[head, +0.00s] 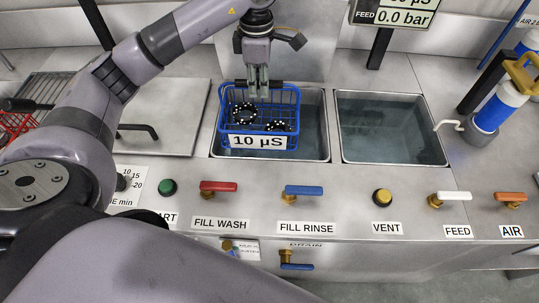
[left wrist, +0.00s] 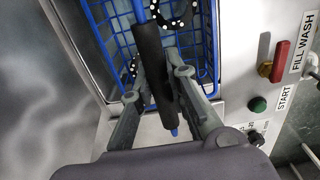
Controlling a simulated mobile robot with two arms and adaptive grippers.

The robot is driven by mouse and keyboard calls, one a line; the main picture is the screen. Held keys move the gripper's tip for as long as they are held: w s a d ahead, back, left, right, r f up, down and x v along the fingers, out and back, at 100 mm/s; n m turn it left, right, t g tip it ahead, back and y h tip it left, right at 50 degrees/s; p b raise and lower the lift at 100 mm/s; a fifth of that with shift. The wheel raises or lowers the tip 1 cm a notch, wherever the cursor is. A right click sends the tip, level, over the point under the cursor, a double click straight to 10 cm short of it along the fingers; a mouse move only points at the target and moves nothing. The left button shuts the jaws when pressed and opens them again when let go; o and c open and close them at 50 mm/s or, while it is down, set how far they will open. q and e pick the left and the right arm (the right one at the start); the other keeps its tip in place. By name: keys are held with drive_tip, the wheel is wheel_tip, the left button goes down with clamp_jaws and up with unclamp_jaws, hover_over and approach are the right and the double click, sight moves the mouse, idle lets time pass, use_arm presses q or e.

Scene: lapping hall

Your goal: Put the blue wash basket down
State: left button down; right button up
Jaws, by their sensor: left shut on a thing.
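The blue wash basket (head: 290,103) is a wire basket with a "10 µS" label on its front and several black parts with white dots inside. It shows at the left tank (head: 325,140), at or above its opening; its height over the liquid is hard to tell. My left gripper (head: 258,88) points down at the basket's black handle. In the left wrist view my left gripper (left wrist: 160,85) is shut on the dark handle grip, with the basket's blue wires (left wrist: 115,40) behind it. My right gripper is not in view.
A second tank (head: 390,130) with liquid lies to the right. A flat metal lid (head: 165,110) is on the left, with a red basket (head: 15,122) and wire rack beyond. Coloured valve handles, including the red FILL WASH handle (head: 218,186), line the front.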

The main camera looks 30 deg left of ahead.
sight(261, 125)
use_arm(q)
wheel_tip(261, 125, down, 20)
drive_tip(key=p, duration=0.1)
drive_tip(key=shift+r+p, duration=0.2)
drive_tip(key=shift+p, duration=0.1)
drive_tip(key=shift+f, duration=0.15)
drive_tip(key=c, duration=1.6)
unclamp_jaws()
drive_tip(key=shift+o, duration=0.2)
wheel_tip(261, 125, up, 12)
drive_tip(key=shift+r+b, duration=0.15)
drive_tip(key=shift+b, duration=0.6)
